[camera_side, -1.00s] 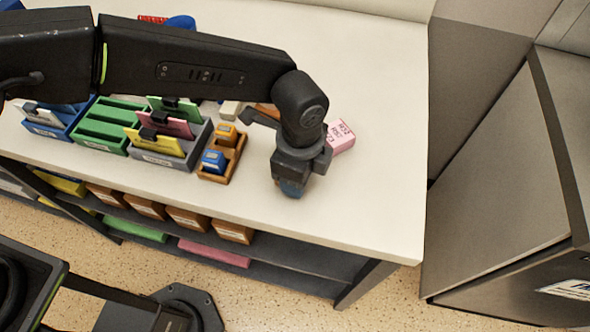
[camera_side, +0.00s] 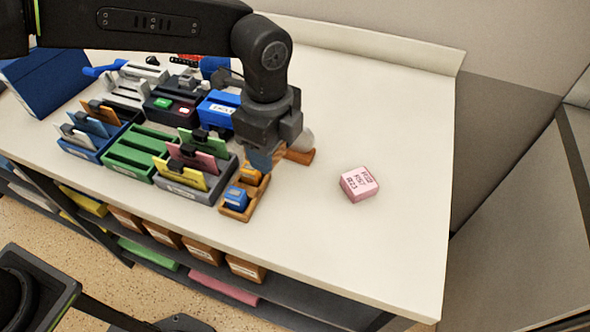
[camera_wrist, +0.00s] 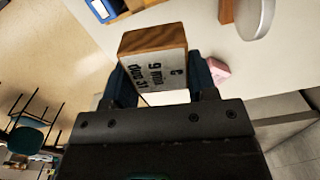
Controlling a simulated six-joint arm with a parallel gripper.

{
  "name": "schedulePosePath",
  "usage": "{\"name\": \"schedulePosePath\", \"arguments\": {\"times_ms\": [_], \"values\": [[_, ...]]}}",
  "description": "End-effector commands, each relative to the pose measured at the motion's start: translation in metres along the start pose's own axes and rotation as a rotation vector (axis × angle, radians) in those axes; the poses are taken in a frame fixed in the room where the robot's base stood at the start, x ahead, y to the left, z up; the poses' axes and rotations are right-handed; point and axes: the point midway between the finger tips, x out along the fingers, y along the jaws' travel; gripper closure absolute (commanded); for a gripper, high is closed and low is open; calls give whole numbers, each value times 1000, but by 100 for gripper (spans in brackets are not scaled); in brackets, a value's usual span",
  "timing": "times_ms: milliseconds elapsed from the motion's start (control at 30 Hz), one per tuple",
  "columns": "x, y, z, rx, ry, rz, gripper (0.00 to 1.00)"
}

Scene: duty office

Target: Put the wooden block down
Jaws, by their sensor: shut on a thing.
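The wooden block (camera_wrist: 154,65) shows in the wrist view between my two fingers. It has a brown wood-grain side and a pale face with dark printed lettering. My gripper (camera_wrist: 161,80) is shut on it. In the side view my gripper (camera_side: 262,160) hangs near the wooden tray (camera_side: 236,215), at its upper right. The block cannot be made out there behind the fingers, and the gap to the table is unclear.
The tray holds a blue block (camera_side: 236,198) and an orange block (camera_side: 250,175). A pink lettered block (camera_side: 359,184) stands alone at right. A brown wooden piece (camera_side: 300,156) lies behind my gripper. Card holders crowd the left.

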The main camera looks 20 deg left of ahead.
Motion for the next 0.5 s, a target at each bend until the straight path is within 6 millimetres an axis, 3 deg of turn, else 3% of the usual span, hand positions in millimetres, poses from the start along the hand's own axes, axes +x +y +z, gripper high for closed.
{"name": "schedulePosePath", "arguments": {"times_ms": [233,500], "values": [[-9,-2,30,88,0,-1,75],[-12,5,80,398,0,-1,75]]}}
